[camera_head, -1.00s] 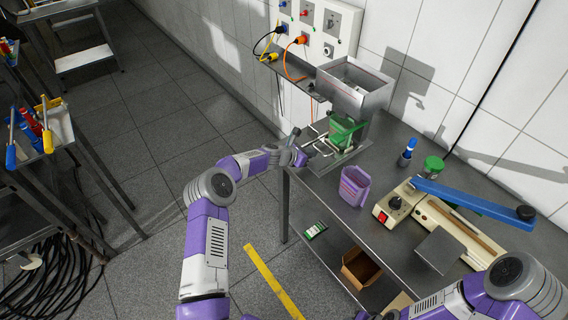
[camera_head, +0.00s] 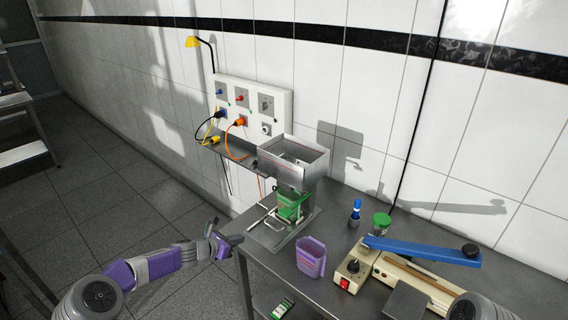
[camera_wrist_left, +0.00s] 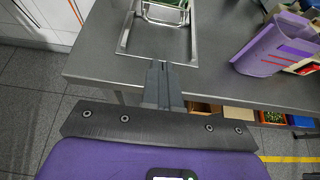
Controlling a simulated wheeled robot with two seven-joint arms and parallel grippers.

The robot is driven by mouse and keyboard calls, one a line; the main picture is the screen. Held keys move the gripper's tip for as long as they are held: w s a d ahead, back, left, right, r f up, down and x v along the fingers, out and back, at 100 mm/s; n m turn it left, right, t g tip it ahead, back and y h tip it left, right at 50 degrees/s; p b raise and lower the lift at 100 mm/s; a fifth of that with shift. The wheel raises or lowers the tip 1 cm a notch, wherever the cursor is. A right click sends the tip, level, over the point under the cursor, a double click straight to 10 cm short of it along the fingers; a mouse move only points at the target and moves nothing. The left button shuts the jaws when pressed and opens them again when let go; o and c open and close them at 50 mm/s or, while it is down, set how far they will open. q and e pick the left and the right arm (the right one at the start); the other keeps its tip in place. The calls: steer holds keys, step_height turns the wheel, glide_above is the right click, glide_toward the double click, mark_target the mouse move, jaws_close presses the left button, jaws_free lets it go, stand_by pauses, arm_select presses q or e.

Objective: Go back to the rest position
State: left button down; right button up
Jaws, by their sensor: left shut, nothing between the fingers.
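My left gripper (camera_head: 236,240) is shut and empty, just off the left front edge of the grey metal table (camera_head: 265,250) in the head view. In the left wrist view its closed fingers (camera_wrist_left: 158,66) point toward the table edge and the metal tray of the machine.
On the table are a hopper machine (camera_head: 293,165) with a green part, a purple bin (camera_head: 311,257), a blue-armed sealer (camera_head: 425,250), a green-lidded jar (camera_head: 381,223) and a blue-capped bottle (camera_head: 355,212). A socket panel (camera_head: 252,105) is on the wall.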

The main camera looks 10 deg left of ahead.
arm_select(q)
steer(key=s+d+f+m+g, duration=0.1)
steer(key=d+f, duration=0.1)
steer(key=s+d+f+m+g, duration=0.1)
steer(key=s+d+f+m, duration=0.1)
steer(key=f, duration=0.1)
steer(key=s+d+f+m, duration=0.1)
steer(key=s+d+f, duration=0.1)
steer(key=shift+d+f+m+g, duration=0.15)
steer(key=shift+d+m+g, duration=0.15)
steer(key=shift+g, duration=0.1)
steer(key=s+d+f+m+g, duration=0.2)
steer(key=s+d+f+m, duration=0.15)
steer(key=s, duration=0.25)
steer(key=s+d+f+m+g+y, duration=0.1)
steer(key=s+d+f+m+g, duration=0.15)
steer(key=s+f+m, duration=0.35)
steer(key=s+d+f+m+g, duration=0.1)
steer(key=s+d+f+m, duration=0.25)
steer(key=s, duration=0.35)
steer(key=s+d+f+m+g+y, duration=0.1)
steer(key=s+d+m+g, duration=0.1)
steer(key=s+m, duration=0.7)
steer(key=s, duration=0.5)
steer(key=shift+f+m, duration=0.15)
steer(key=shift+m, duration=0.25)
